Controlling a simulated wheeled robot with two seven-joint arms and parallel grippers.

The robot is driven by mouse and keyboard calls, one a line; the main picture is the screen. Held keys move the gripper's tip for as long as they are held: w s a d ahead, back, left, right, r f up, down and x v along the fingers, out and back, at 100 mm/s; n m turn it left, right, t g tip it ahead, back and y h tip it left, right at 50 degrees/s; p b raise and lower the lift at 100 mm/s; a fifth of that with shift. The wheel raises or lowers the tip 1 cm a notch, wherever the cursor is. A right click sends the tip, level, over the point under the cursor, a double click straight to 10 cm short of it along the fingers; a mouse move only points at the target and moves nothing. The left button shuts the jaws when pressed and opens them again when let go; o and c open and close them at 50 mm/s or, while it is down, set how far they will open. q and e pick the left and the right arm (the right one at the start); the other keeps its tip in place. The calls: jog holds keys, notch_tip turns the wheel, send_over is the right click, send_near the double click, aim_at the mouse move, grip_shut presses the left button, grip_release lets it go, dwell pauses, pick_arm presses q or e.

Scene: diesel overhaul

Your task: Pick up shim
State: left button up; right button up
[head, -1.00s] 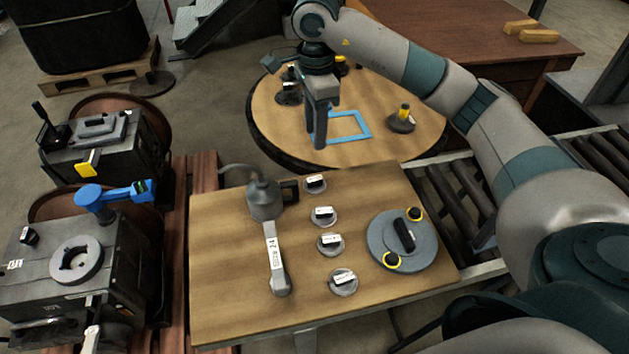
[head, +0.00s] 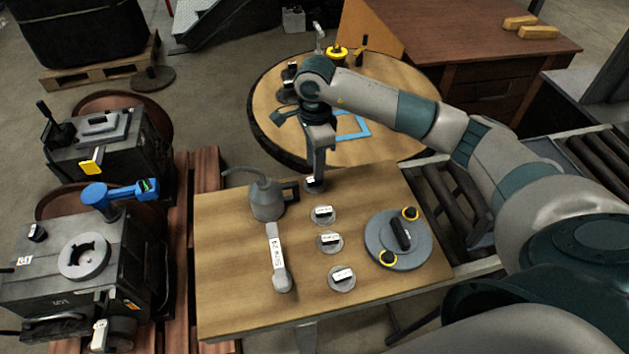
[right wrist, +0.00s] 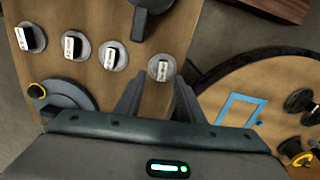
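Several shims, each a grey disc with a white-labelled block on top, stand in a row on the wooden table (head: 225,305). The farthest shim (head: 311,184) is at the table's back edge, partly hidden by my right gripper (head: 318,178). The others are a second shim (head: 323,215), a third shim (head: 330,242) and the nearest shim (head: 342,278). In the right wrist view my right gripper (right wrist: 158,82) is open and empty. The farthest shim (right wrist: 162,68) appears between its fingertips, with no clear contact. My left gripper is not in view.
An oil can (head: 267,200) and a labelled wrench-like tool (head: 277,255) are left of the row. A grey round plate with a black handle (head: 385,245) is on the right. Behind is a round table (head: 270,118) with a blue square outline (head: 352,127). Machine blocks stand left.

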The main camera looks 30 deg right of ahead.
jog(key=shift+w+f+p, duration=0.1)
jog(key=shift+f+p, duration=0.7)
jog(key=shift+p, duration=0.15)
notch_tip(320, 180, down, 3)
jog(key=shift+w+r+p, duration=0.1)
jog(key=shift+p, duration=0.65)
jog(key=shift+f, duration=0.4)
jog(key=shift+c, duration=0.3)
grip_shut()
